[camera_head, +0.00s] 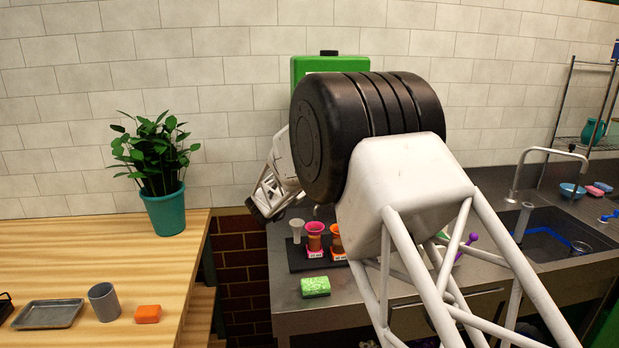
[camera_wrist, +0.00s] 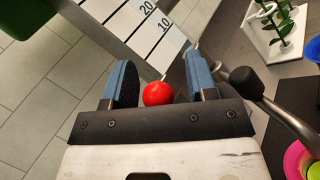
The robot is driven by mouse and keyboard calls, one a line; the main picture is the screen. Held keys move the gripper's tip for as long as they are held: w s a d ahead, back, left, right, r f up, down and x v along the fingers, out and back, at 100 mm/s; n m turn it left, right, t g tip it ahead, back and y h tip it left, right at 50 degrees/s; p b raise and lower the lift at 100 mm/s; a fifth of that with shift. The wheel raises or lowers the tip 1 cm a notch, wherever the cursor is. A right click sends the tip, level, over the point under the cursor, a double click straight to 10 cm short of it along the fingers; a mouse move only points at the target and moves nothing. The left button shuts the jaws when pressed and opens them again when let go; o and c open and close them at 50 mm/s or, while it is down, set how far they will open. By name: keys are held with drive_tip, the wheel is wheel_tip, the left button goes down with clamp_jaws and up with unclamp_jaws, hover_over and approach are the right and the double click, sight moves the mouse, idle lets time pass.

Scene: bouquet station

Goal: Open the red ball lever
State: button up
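The red ball (camera_wrist: 158,93) of the lever shows in the wrist view between the two blue-padded fingers of my gripper (camera_wrist: 160,75). The fingers stand apart, and I cannot tell whether either touches the ball. The lever's stem is hidden. A white scale (camera_wrist: 151,25) marked 10 and 20 lies just beyond the fingertips. In the head view my gripper (camera_head: 264,197) is in front of the wall, left of my arm, and the red ball is not visible there.
A green tank (camera_head: 330,64) stands behind my arm. A dark rounded handle (camera_wrist: 246,80) on a metal pipe is just right of my right finger. A potted plant (camera_head: 164,211) is left.

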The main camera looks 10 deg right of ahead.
drive_tip(key=v, duration=0.7)
drive_tip(key=shift+s+a, duration=0.2)
drive_tip(key=shift+a, duration=0.1)
drive_tip(key=shift+f, duration=0.15)
